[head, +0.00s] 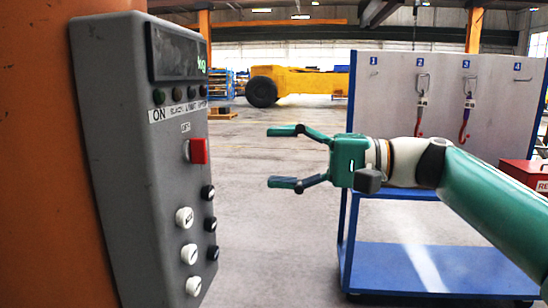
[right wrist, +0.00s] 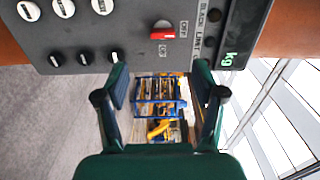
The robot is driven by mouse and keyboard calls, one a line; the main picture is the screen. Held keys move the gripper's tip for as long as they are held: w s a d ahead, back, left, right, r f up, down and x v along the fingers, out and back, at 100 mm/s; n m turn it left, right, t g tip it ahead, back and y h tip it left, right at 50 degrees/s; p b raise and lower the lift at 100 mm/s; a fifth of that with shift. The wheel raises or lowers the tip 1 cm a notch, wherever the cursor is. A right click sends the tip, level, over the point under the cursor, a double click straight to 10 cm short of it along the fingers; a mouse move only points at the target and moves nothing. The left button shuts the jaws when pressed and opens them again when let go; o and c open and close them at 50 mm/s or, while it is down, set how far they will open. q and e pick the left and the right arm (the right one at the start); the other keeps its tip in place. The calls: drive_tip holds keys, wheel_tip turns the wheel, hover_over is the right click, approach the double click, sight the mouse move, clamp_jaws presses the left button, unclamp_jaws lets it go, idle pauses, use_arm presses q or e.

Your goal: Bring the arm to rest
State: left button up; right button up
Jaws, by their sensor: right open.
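My right gripper (head: 284,157) is in the middle of the head view, its arm coming in from the right. Its two green fingers are spread apart and point left toward the grey control box (head: 130,160), with nothing between them. A gap shows between the fingertips and the box. In the right wrist view the open fingers (right wrist: 160,95) frame empty space, with the control box (right wrist: 130,20) across the top. The red switch (head: 199,150) is on the box face, and it also shows in the right wrist view (right wrist: 162,30). My left gripper is not in view.
The box is on an orange column (head: 45,200) at left. A blue cart (head: 420,265) with a numbered panel (head: 430,85) and hanging hooks stands behind my right arm. A red box (head: 528,173) is at the right edge. Floor between column and cart is clear.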

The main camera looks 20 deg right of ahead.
drive_tip(key=shift+f, duration=0.1)
drive_tip(key=w+a+f+m+g+h, duration=0.1)
drive_tip(key=w+f+m+h, duration=0.3)
drive_tip(key=f, duration=1.1)
drive_tip(key=w+f+g+h, duration=0.15)
drive_tip(key=w+f, duration=0.45)
drive_tip(key=f, duration=0.9)
wheel_tip(320, 180, down, 13)
drive_tip(key=s+g+h, duration=0.2)
drive_tip(key=h, duration=0.1)
drive_tip(key=s+a+f+n+g+h, duration=0.1)
drive_tip(key=s+a+f+n+g, duration=0.15)
drive_tip(key=s+f, duration=0.75)
drive_tip(key=s+a+f+n+g+h, duration=0.1)
drive_tip(key=s+a+f+n+h, duration=0.3)
drive_tip(key=f, duration=1)
drive_tip(key=s+a+f+n+g+y, duration=0.1)
drive_tip(key=s+f, duration=0.2)
drive_tip(key=s, duration=0.4)
drive_tip(key=s+a+f+n+g+y, duration=0.1)
drive_tip(key=s+f+y, duration=0.1)
drive_tip(key=s, duration=0.4)
wheel_tip(320, 180, up, 16)
drive_tip(key=w+p, duration=0.1)
drive_tip(key=p, duration=1.5)
drive_tip(key=shift+r+t+p, duration=0.2)
drive_tip(key=shift+t+p, duration=0.1)
drive_tip(key=shift+p, duration=0.05)
drive_tip(key=shift+h, duration=0.25)
